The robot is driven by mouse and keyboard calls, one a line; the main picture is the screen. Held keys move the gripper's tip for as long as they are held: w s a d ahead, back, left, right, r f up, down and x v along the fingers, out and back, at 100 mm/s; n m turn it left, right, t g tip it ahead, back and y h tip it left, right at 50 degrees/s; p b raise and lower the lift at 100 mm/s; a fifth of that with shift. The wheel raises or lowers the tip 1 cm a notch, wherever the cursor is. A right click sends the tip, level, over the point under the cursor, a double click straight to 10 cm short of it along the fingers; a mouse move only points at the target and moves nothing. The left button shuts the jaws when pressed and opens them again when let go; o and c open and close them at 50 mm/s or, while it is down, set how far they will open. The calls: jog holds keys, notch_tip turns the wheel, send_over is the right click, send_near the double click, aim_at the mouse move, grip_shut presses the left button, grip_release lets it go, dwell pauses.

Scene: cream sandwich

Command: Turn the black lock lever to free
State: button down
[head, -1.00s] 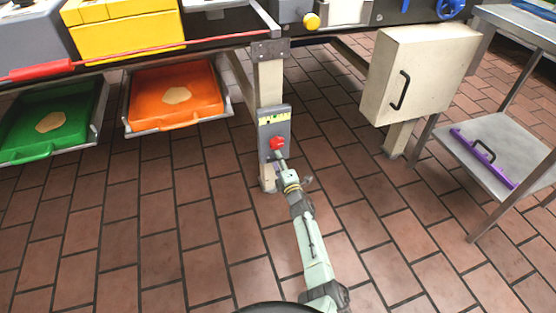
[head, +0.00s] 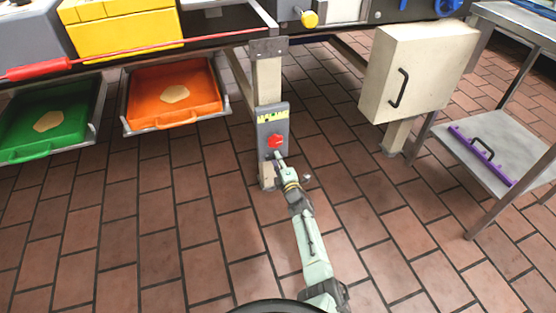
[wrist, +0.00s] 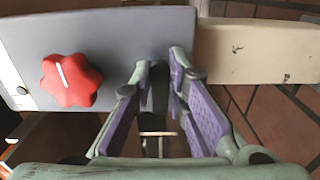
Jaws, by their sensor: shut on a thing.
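A grey panel (head: 264,132) is fixed to a cream post below the machine. It bears a red star-shaped knob (head: 275,141) with a white mark, which also shows at left in the wrist view (wrist: 70,80). The black lock lever (wrist: 159,86) stands beside the knob, at the panel's end near the cream post. My gripper (wrist: 162,66), with purple pads, has its fingers on both sides of the lever and is shut on it. In the head view my gripper (head: 279,155) is just below the knob and hides the lever.
An orange tray (head: 148,93) and a green tray (head: 80,130) hang at left. A cream box (head: 435,70) with a black handle stands at right. A metal shelf (head: 520,150) holds a purple bar (head: 475,150). The brick floor around my arm is clear.

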jog(key=shift+s+a+f+m, duration=0.1)
jog(key=shift+a+f+m, duration=0.4)
jog(key=shift+m, duration=1.95)
jog(key=shift+s+a+f+m, duration=0.15)
jog(key=shift+a+f+m, duration=0.3)
jog(key=shift+m, duration=2.05)
jog(key=shift+s+a+f+m, duration=0.1)
jog(key=shift+a+f+m, duration=0.4)
jog(key=shift+m, duration=1.95)
jog(key=shift+d+f, duration=0.1)
jog(key=c, duration=1.6)
grip_release()
jog(key=shift+f, duration=0.1)
jog(key=shift+o, duration=0.2)
jog(key=shift+d, duration=0.1)
